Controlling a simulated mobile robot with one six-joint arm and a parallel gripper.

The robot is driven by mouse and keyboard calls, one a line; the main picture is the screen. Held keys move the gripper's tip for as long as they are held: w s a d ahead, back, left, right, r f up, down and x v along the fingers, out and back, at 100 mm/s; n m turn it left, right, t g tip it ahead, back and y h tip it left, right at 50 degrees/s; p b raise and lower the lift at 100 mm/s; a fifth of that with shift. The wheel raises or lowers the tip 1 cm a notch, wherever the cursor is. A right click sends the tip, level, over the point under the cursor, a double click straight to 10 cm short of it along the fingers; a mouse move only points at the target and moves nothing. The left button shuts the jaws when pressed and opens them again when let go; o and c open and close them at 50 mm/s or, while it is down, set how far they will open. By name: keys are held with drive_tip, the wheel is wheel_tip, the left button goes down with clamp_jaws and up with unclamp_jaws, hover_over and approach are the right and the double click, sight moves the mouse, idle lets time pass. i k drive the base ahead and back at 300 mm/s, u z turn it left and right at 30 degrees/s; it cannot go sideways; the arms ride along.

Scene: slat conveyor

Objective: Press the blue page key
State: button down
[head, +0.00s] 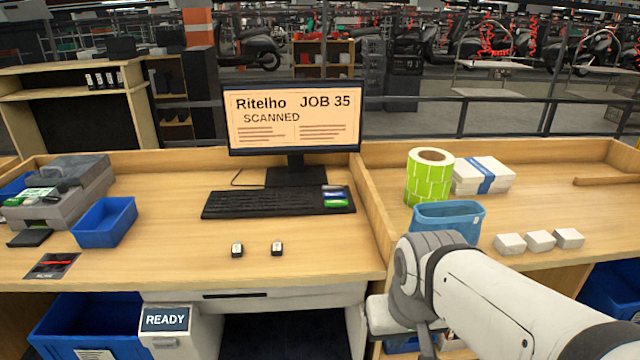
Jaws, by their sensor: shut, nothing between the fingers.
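The black keyboard (265,204) lies on the wooden desk below the monitor. At its right end are coloured keys: the blue key (335,195) sits just above a green key (336,203), with a paler key (332,188) behind. Nothing covers the blue key. My arm comes in from the lower right and bends at a grey joint right of and nearer than the keyboard. My gripper cannot be made out in the head view. The monitor (292,118) reads "Ritelho JOB 35 SCANNED".
Two small dark-and-white items (257,249) lie in front of the keyboard. A blue tray (104,222) and a grey printer (60,195) stand left. A wooden divider separates the right bench, with a green label roll (429,178), a blue bin (447,220) and white boxes (539,240).

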sight(327, 195)
drive_tip(key=u, duration=0.05)
drive_tip(key=k, duration=0.5)
drive_tip(key=z, duration=0.9)
drive_tip(key=i, duration=0.9)
drive_tip(key=u, duration=1.3)
drive_tip(key=i, duration=0.5)
drive_tip(key=z, duration=0.15)
